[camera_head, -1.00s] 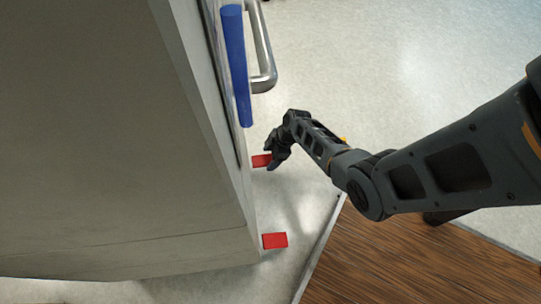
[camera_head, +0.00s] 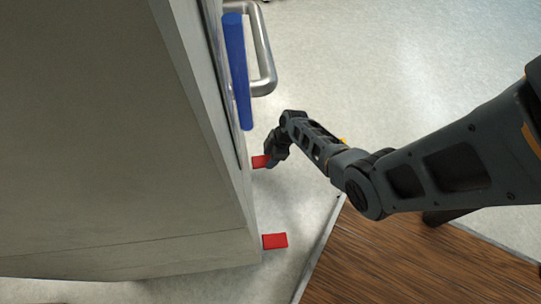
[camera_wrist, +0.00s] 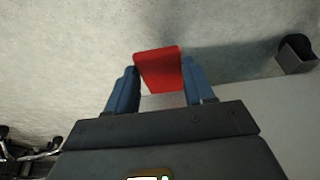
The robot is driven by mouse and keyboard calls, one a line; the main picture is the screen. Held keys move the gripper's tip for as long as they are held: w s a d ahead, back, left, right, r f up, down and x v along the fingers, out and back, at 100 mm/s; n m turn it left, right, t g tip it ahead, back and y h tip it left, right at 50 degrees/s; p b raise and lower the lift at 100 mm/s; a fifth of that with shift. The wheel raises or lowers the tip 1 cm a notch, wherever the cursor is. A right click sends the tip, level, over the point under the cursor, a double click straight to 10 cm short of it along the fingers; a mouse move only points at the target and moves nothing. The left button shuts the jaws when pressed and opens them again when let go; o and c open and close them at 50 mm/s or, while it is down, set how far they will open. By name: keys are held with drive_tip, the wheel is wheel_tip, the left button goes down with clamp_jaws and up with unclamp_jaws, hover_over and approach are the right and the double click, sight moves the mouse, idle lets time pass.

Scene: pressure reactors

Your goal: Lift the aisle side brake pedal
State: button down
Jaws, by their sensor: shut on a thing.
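Two red brake pedals stick out low from the side of the large grey cabinet. My gripper (camera_head: 271,161) is at the farther pedal (camera_head: 259,162), up the picture in the head view, and partly covers it. In the wrist view this red pedal (camera_wrist: 158,68) sits between the two blue fingers of my gripper (camera_wrist: 160,80), which is shut on it. The nearer pedal (camera_head: 275,241) stands free, lower in the head view. The frames do not label which pedal is on the aisle side.
The grey cabinet (camera_head: 110,150) fills the left. A blue bar (camera_head: 237,70) and a metal handle (camera_head: 264,60) stand on its side above the held pedal. Pale floor (camera_head: 420,60) is open to the right, with a brown wooden surface (camera_head: 400,260) at lower right.

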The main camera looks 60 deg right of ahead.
sight(267, 160)
drive_tip(key=shift+w+a+r+g+h+p, duration=0.15)
drive_tip(key=shift+r+g+h+p, duration=0.05)
drive_tip(key=shift+r+g+p, duration=0.2)
drive_tip(key=shift+w+a+r+g+h+p, duration=0.1)
drive_tip(key=shift+r+g+h+p, duration=0.1)
drive_tip(key=shift+r+g+p, duration=0.2)
drive_tip(key=shift+w+a+r+g+h+p, duration=0.15)
drive_tip(key=shift+w+r+g+h+p, duration=0.15)
drive_tip(key=shift+g+h+p, duration=0.35)
drive_tip(key=shift+c, duration=2)
unclamp_jaws()
wheel_tip(267, 160, up, 8)
drive_tip(key=p, duration=0.4)
drive_tip(key=shift+f, duration=0.15)
drive_tip(key=shift+s, duration=0.15)
